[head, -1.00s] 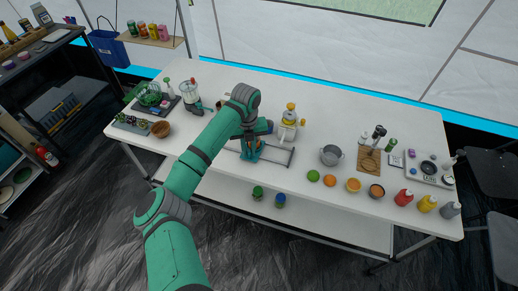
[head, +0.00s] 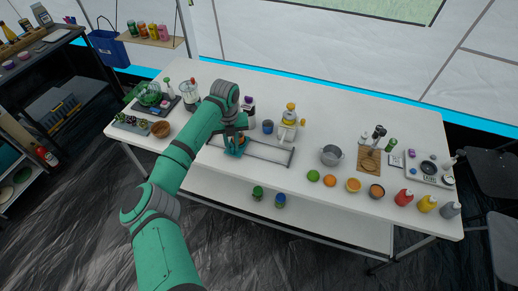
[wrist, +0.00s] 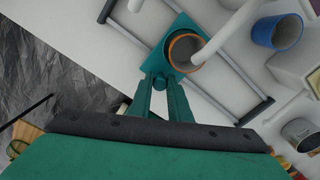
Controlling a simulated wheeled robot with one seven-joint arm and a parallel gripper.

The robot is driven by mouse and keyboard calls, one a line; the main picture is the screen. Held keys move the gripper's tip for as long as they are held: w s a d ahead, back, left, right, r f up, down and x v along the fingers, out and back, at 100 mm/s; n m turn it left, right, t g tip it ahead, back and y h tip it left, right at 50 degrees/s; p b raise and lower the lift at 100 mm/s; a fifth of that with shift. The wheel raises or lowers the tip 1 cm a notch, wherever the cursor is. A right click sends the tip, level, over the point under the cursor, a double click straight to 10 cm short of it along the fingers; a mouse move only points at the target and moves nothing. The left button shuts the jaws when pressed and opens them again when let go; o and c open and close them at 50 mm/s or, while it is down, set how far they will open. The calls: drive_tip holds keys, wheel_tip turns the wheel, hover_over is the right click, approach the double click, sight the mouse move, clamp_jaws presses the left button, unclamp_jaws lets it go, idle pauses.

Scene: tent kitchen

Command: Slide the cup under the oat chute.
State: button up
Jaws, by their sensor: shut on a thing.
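A cup with an orange rim (wrist: 182,48) stands upright on a teal square carriage (wrist: 178,20) on two grey rails (wrist: 232,62). In the head view the carriage (head: 234,152) is near the left end of the rails. My gripper (wrist: 161,84) is shut on the carriage's small teal knob, just beside the cup. A white slanting tube (wrist: 222,37) ends over the cup's mouth in the wrist view; its height above the rim is unclear. A purple-lidded dispenser (head: 249,105) stands behind the rails; my arm partly hides what is around it.
A blue cup (head: 268,127) and a yellow-topped dispenser (head: 289,122) stand behind the rails. A metal pot (head: 331,155) is to the right. The rails' right part (head: 270,153) is empty. A blender (head: 190,95) and wooden bowl (head: 161,129) are to the left.

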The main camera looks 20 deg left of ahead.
drive_tip(key=shift+w+a, duration=0.2)
drive_tip(key=shift+a, duration=3)
drive_tip(key=shift+s+a, duration=0.1)
drive_tip(key=shift+a, duration=0.7)
drive_tip(key=o, duration=0.8)
drive_tip(key=shift+r, duration=0.1)
drive_tip(key=shift+r, duration=3.4)
drive_tip(key=shift+s, duration=0.1)
